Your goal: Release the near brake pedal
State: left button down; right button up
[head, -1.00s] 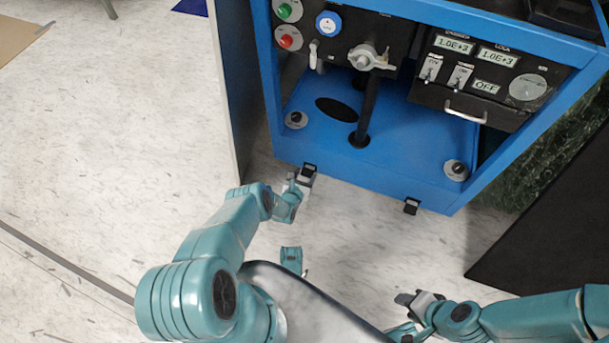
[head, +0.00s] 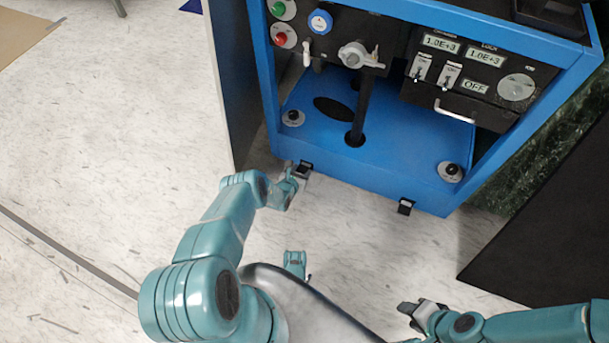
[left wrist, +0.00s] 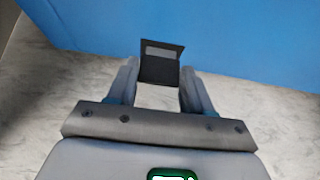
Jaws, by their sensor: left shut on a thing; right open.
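A small black brake pedal (head: 306,166) with a grey label sticks out low at the blue cart's left front corner. A second black pedal (head: 405,206) sits further right along the same bottom edge. My left gripper (head: 297,172) is at the left pedal. In the left wrist view the pedal (left wrist: 160,66) stands between the fingertips of my left gripper (left wrist: 158,80), which is shut on it. Part of the pedal is hidden by the fingers in the head view. My right gripper (head: 412,309) is open and empty above the floor at lower right.
The blue cart (head: 385,172) carries a valve handle, knobs and a display panel (head: 470,70). A dark panel (head: 235,80) stands close on its left. A black slab (head: 545,220) lies at right. Pale floor (head: 110,130) is clear at left.

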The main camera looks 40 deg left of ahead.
pick_arm(q)
jog(key=shift+w+d+r+g+h+p, duration=0.1)
jog(key=shift+w+r+g+h+p, duration=0.1)
jog(key=shift+r+g+h+p, duration=0.25)
jog(key=shift+r, duration=0.1)
jog(key=shift+c, duration=2.2)
grip_release()
jog(key=shift+s, duration=0.1)
